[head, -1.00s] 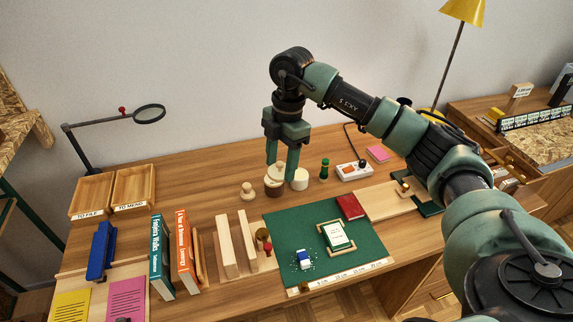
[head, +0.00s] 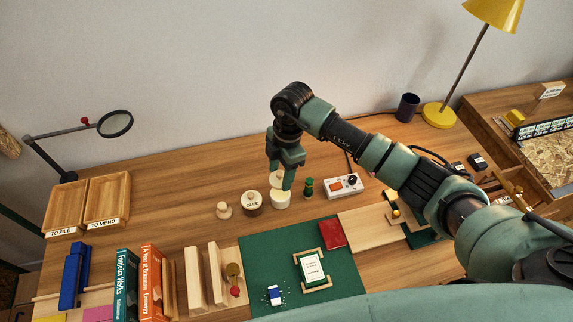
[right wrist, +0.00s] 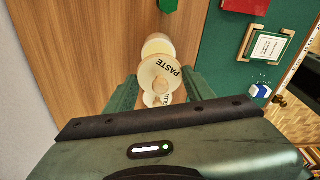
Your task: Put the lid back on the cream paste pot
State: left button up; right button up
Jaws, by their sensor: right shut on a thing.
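In the right wrist view the lid (right wrist: 161,72) reads PASTE and sits between the fingers (right wrist: 158,92). There the cream pot (right wrist: 158,45) shows partly behind the lid. The lid is close above the pot; whether they touch I cannot tell. My left gripper is not in view.
A small knobbed pale piece (head: 224,211) lies further left. A green mat (head: 260,262) lies in front.

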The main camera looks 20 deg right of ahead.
aim_at(281, 180)
jog(key=shift+s+a+f+b, duration=0.1)
jog(key=shift+f+b, duration=0.45)
jog(key=shift+f, duration=0.15)
notch_tip(281, 180, down, 3)
jog(key=shift+r+b, duration=0.15)
jog(key=shift+b, duration=1)
jog(key=shift+f+b, duration=0.55)
jog(key=shift+f, duration=0.4)
jog(key=shift+r+p, duration=0.1)
jog(key=shift+p, duration=0.3)
jog(key=shift+f, duration=0.2)
jog(key=shift+c, duration=0.2)
jog(key=o, duration=1.9)
